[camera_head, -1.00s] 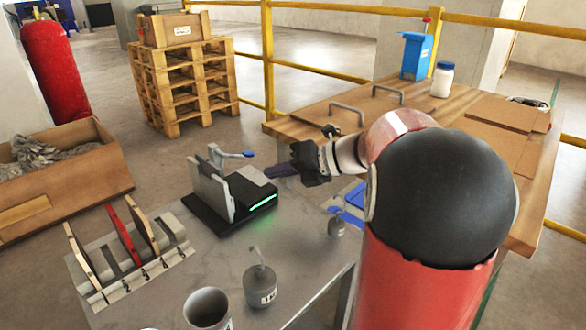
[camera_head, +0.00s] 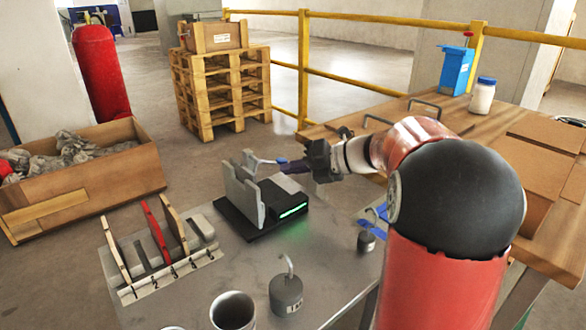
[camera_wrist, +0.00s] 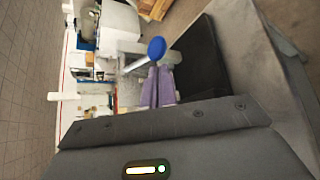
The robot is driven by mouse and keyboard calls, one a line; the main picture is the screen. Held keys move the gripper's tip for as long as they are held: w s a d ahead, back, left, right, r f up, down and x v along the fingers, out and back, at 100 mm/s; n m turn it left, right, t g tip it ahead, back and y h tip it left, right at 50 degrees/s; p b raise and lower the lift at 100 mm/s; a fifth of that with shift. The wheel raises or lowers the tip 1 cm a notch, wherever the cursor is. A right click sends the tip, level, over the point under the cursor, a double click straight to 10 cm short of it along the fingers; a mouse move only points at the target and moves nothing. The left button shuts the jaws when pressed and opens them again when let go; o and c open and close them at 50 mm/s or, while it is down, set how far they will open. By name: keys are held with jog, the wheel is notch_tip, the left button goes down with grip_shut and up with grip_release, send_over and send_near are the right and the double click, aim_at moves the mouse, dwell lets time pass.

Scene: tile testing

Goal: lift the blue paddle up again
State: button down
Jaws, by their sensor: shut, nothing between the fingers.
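The blue paddle (camera_head: 281,160) is the blue end of a grey lever on the tile tester (camera_head: 252,198). The tester has upright grey plates on a black base with a green light. In the wrist view the paddle shows as a round blue knob (camera_wrist: 157,48) on its grey rod, just beyond the fingertips. My gripper (camera_head: 284,167) is shut and empty, its purple fingers (camera_wrist: 160,88) together close beside the paddle. In the head view the fingertips look right at or just under the paddle; I cannot tell whether they touch it.
A rack (camera_head: 165,268) with a red tile and tan tiles stands at the left of the grey table (camera_head: 255,258). Hooked weights (camera_head: 286,294) and a cup (camera_head: 232,312) stand in front. A wooden bench (camera_head: 470,130) lies to the right behind my arm.

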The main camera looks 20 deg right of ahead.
jog(key=shift+r+p, duration=0.25)
jog(key=shift+p, duration=0.15)
jog(key=shift+d+r+n+h+p, duration=0.1)
jog(key=shift+r+n+h+p, duration=0.4)
jog(key=shift+p, duration=0.35)
notch_tip(320, 180, up, 3)
jog(key=n+t+h+p, duration=0.1)
jog(key=n+h+p, duration=0.2)
jog(key=h+p, duration=0.1)
jog(key=shift+f, duration=0.2)
jog(key=shift+r+p, duration=0.9)
jog(key=shift+f, duration=0.1)
